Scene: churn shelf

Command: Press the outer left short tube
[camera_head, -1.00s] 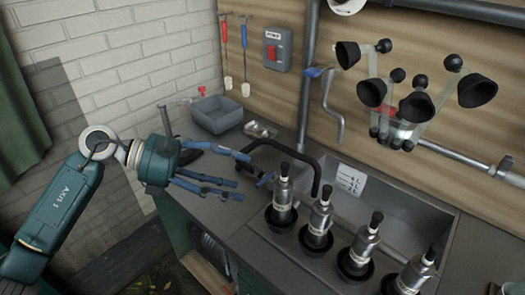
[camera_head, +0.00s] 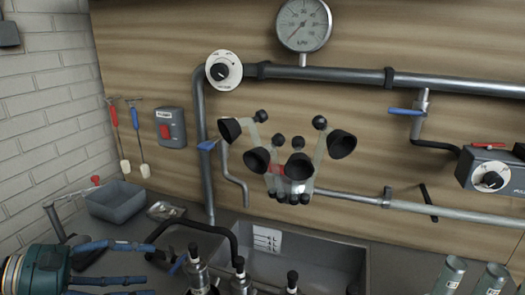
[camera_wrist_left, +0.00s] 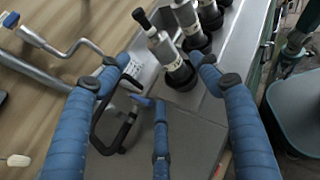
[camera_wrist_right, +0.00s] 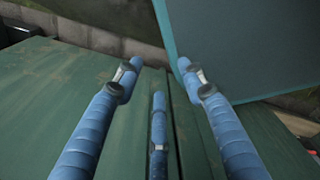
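A milking cluster hangs on the wood wall in the head view, with black cups on clear short tubes around a claw (camera_head: 290,188) with a red part. The outer left short tube (camera_head: 253,136) is pale and see-through, beside the leftmost black cup (camera_head: 230,130). My left gripper (camera_head: 145,264) is at the lower left, empty, below and left of the cluster, and touches no tube. The left wrist view shows its fingers (camera_wrist_left: 155,72) spread apart above the counter. My right gripper (camera_wrist_right: 159,66) is open and empty in front of green panels; the head view does not show it.
Several bottles (camera_head: 198,272) stand at the front edge. A grey basin (camera_head: 115,201) is at the left. Pipes (camera_head: 330,75) and a gauge (camera_head: 303,24) are above.

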